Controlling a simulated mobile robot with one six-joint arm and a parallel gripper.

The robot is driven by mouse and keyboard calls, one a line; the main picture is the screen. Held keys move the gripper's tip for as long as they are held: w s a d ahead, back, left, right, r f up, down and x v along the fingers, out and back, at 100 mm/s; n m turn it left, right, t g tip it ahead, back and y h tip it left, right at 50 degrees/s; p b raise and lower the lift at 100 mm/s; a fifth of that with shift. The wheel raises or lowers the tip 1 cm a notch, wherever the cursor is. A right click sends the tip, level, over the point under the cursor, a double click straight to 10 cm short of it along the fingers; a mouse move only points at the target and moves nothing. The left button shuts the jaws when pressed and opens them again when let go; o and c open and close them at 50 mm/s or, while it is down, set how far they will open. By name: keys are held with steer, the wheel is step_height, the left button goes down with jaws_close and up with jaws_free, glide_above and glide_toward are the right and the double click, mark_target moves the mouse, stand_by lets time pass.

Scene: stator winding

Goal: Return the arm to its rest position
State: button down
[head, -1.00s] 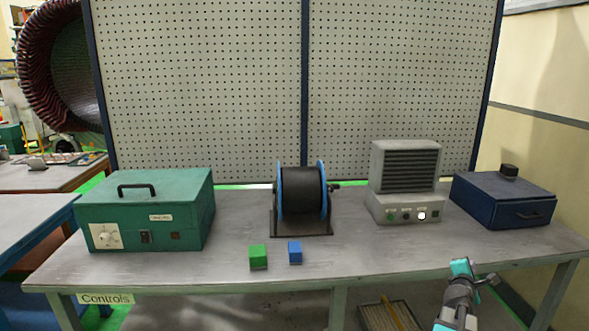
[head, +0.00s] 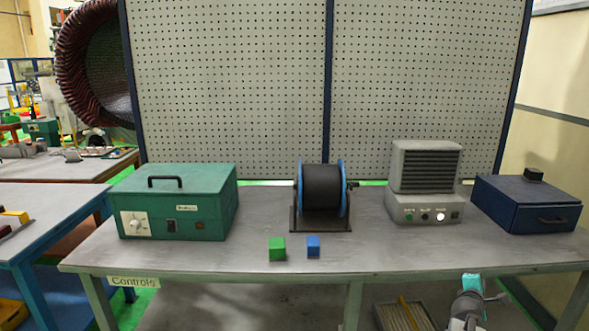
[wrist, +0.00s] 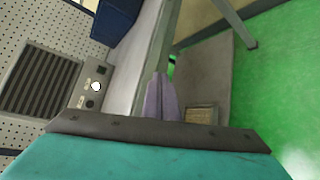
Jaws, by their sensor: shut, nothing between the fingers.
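My gripper (wrist: 158,95) shows in the wrist view as two grey-purple fingers pressed together with nothing between them. In the head view, the end of my arm (head: 470,302), with its teal part on top, is at the lower right, in front of the table's front edge. It is apart from everything on the table. The fingertips are hard to make out in the head view.
The grey table (head: 200,258) holds a green case (head: 205,215), green cube (head: 277,249), blue cube (head: 313,247), black spool (head: 322,187), grey vented unit (head: 425,180) and dark blue box (head: 525,205). A tray (head: 402,315) lies below the table. Green floor (wrist: 280,80) is open.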

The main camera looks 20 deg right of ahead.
steer(key=w+a+f+m+g+y, duration=0.2)
steer(key=a+f+m+y, duration=0.15)
steer(key=a+f, duration=1.2)
steer(key=w+a+f+m+g+y, duration=0.1)
steer(key=a+f+m+g+y, duration=0.2)
steer(key=a+f, duration=1.25)
steer(key=s+a+f+m+g+y, duration=0.15)
steer(key=s+a+f, duration=0.25)
steer(key=a, duration=0.5)
steer(key=s+a+f+g+y, duration=0.1)
steer(key=s+a+f+y, duration=0.25)
steer(key=a, duration=0.55)
steer(key=s+a+f+m+g, duration=0.1)
steer(key=s+a+f+g, duration=0.1)
steer(key=s+a, duration=0.5)
steer(key=s+a+f+m+g+y, duration=0.1)
steer(key=s+a+f+g, duration=0.1)
steer(key=s+a, duration=0.6)
steer(key=shift+s+a+m+g, duration=0.2)
steer(key=shift+s+m+g, duration=0.15)
steer(key=shift+s, duration=0.15)
